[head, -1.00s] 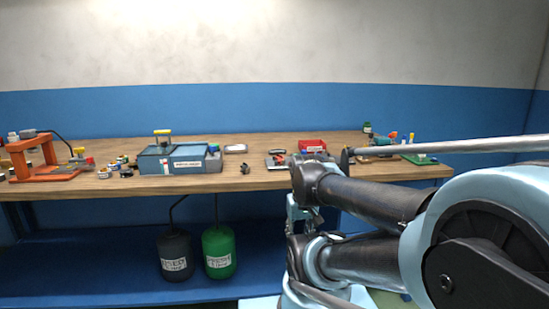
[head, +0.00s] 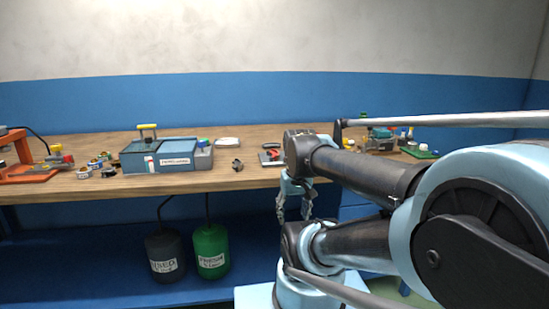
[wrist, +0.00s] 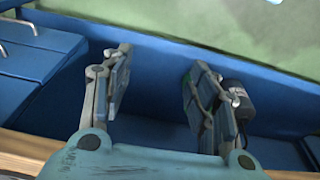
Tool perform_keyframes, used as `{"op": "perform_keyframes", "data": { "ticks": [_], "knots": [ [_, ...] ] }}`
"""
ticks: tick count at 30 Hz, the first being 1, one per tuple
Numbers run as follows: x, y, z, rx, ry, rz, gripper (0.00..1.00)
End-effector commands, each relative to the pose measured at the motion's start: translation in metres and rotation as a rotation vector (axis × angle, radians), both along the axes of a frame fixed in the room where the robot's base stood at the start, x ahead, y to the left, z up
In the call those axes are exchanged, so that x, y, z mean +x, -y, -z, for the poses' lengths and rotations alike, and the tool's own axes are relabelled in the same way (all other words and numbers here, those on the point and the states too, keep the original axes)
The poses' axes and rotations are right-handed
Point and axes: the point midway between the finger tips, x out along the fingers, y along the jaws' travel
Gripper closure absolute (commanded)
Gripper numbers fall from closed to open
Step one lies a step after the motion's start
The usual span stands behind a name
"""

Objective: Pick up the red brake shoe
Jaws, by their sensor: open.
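A small red and dark item (head: 272,154) lies on a grey plate on the workbench, just left of my arm in the head view. It may be the red brake shoe, but it is too small to be sure. My gripper (head: 295,207) hangs in front of the bench's front edge, lower than the top and apart from that item. In the wrist view my gripper (wrist: 160,70) has its two fingers spread wide with nothing between them. No brake shoe shows in the wrist view.
The wooden workbench (head: 60,190) carries a blue-grey parts washer (head: 165,156), an orange press (head: 12,150) and a green board (head: 418,153) with small items. A black canister (head: 163,255) and a green canister (head: 211,250) stand below. My arm hides part of the bench.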

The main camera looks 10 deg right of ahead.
Motion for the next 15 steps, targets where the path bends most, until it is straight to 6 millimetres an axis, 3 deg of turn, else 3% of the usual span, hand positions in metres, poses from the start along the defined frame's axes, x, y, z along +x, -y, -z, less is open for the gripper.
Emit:
{"op": "perform_keyframes", "data": {
  "ticks": [6,15],
  "knots": [
    [0.054,0.001,-0.072,0.002,-0.033,0.016,0.46],
    [0.139,0.001,-0.156,0.006,-0.083,0.039,0.46]
  ]
}}
